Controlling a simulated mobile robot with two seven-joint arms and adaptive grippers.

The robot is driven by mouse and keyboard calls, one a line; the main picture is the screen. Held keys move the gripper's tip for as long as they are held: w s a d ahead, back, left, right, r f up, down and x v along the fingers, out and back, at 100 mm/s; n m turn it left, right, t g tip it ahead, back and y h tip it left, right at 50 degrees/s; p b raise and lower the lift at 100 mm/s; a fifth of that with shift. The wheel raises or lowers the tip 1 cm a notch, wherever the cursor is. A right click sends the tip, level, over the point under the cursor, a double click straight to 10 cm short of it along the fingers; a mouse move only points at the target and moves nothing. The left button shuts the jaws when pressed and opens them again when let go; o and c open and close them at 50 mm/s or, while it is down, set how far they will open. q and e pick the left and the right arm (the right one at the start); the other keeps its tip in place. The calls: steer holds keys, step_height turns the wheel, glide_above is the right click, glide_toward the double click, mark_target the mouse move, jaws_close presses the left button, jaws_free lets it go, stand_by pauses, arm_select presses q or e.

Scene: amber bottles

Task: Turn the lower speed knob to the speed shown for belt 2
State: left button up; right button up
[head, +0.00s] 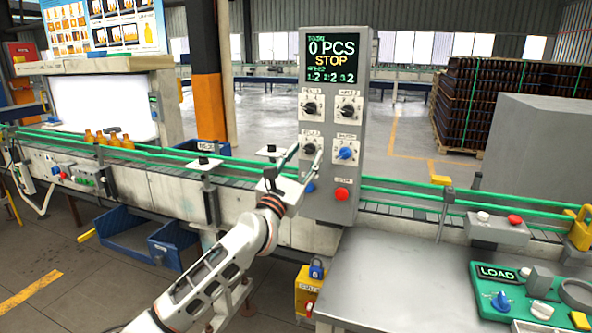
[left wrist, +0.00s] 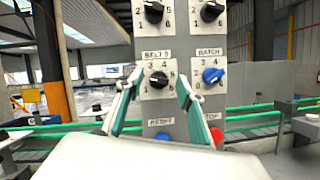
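The grey control panel (head: 325,203) carries speed knobs and a display (head: 331,60). The display reads "0 PCS", "STOP" and a small row that looks like 1:2 2:2 3:2. The lower speed knob, black and labelled BELT 3, shows in the head view (head: 310,148) and left wrist view (left wrist: 158,79). Its exact setting is hard to read. My left gripper (head: 307,152) is in front of it. In the left wrist view the gripper (left wrist: 160,77) is open, one fingertip on each side of the knob; contact cannot be told. My right gripper is not in view.
The blue BATCH knob (left wrist: 212,76) is just right of the right finger. Two black knobs (head: 310,108) (head: 347,110) sit above. A red stop button (head: 342,194) and blue reset button (left wrist: 163,136) are below. A conveyor with green rails (head: 400,192) passes behind.

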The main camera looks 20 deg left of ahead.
arm_select(q)
steer(key=v, duration=1.1)
steer(key=shift+s, duration=0.1)
